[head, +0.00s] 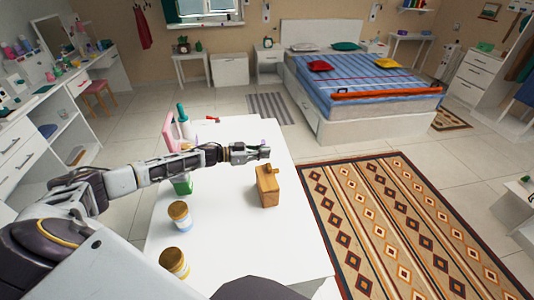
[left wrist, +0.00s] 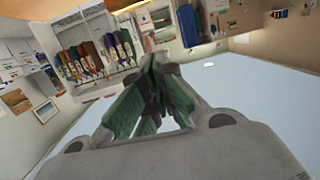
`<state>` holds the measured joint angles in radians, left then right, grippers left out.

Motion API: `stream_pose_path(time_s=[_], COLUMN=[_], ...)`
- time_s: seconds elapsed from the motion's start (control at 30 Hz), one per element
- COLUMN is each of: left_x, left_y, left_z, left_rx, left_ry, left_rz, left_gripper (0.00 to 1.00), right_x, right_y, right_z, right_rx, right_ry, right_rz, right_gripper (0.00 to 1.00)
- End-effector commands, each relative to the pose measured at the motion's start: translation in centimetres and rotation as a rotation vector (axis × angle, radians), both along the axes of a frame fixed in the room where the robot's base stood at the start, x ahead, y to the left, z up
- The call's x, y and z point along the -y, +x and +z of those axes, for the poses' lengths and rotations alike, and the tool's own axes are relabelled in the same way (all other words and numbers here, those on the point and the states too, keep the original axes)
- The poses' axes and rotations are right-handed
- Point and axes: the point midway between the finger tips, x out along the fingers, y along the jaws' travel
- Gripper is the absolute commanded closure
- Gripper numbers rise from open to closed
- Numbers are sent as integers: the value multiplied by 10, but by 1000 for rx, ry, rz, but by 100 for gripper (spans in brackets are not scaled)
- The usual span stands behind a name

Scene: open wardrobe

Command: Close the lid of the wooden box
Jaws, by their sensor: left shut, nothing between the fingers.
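The wooden box (head: 267,192) stands on the white table (head: 230,240), near its right edge. A small piece of wood sticks up at its top; the view is too small to tell how far the lid is open. My left gripper (head: 267,152) reaches in from the left and shows just beyond the top of the box, apart from it in the picture. It is shut and empty. In the left wrist view its fingers (left wrist: 155,85) point at a wardrobe, and the box is not seen there. My right gripper is not in view.
Two jars with wooden-coloured lids, a nearer one (head: 174,263) and a farther one (head: 180,215), stand on the table's left side. A green container (head: 183,186) and a bottle (head: 184,125) stand by my left arm. The table front is clear. Hanging clothes (left wrist: 95,50) show in the wardrobe.

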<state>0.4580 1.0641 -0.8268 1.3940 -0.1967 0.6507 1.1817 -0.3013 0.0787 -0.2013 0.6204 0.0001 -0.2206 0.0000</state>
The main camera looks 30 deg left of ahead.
Motion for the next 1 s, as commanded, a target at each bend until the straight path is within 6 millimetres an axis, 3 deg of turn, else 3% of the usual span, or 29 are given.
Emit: stream_pose_path(time_s=[0.7, 1.0], left_x=[-54, -65], left_y=[-48, -58], left_z=[8, 11], left_rx=[-2, 0], left_ry=[2, 0], left_rz=[-1, -3], left_gripper=[100, 100], right_x=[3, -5], right_y=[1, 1], right_z=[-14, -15], right_rx=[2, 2], right_ry=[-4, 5], right_rz=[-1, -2], right_gripper=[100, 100])
